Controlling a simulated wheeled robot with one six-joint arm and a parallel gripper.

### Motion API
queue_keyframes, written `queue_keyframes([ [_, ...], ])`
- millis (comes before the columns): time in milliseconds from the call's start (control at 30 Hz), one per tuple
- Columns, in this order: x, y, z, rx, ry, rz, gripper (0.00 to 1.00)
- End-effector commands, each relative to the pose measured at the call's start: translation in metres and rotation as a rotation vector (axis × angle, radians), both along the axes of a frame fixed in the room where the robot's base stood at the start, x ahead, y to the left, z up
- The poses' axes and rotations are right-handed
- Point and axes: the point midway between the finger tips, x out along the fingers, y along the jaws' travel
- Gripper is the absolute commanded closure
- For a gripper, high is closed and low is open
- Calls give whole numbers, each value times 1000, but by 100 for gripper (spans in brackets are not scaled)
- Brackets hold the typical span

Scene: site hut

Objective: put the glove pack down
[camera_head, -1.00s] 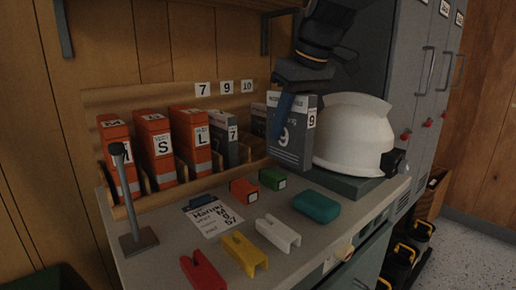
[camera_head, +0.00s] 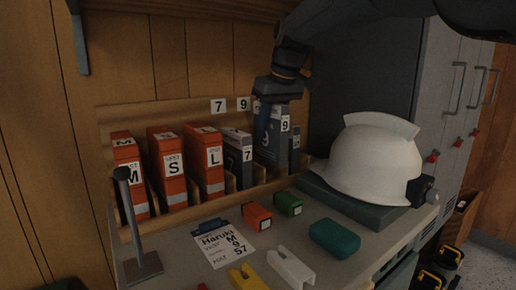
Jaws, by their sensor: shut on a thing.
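The grey glove pack (camera_head: 271,146) marked 9 stands upright at the right part of the wooden rack (camera_head: 245,183), right of the grey pack marked 7 (camera_head: 236,158). My gripper (camera_head: 272,118) comes from above and is shut on its upper part; a blue finger shows against its face. The pack appears to be in or just above the slot under the 9 label; whether its base touches the rack floor I cannot tell. Another grey pack (camera_head: 295,150) shows partly behind its right side.
Orange packs M (camera_head: 130,178), S (camera_head: 166,167) and L (camera_head: 204,162) fill the rack's left. A white helmet (camera_head: 368,160) sits on a dark green box (camera_head: 345,207) at right. A note (camera_head: 222,241), small blocks and a grey post (camera_head: 132,225) stand in front.

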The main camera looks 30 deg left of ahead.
Motion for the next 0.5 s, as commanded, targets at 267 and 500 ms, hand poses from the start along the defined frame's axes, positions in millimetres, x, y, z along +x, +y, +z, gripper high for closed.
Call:
queue_keyframes([
  [267,15,30,1,1,0,0,100],
  [500,20,39,-12,0,2,-1,100],
])
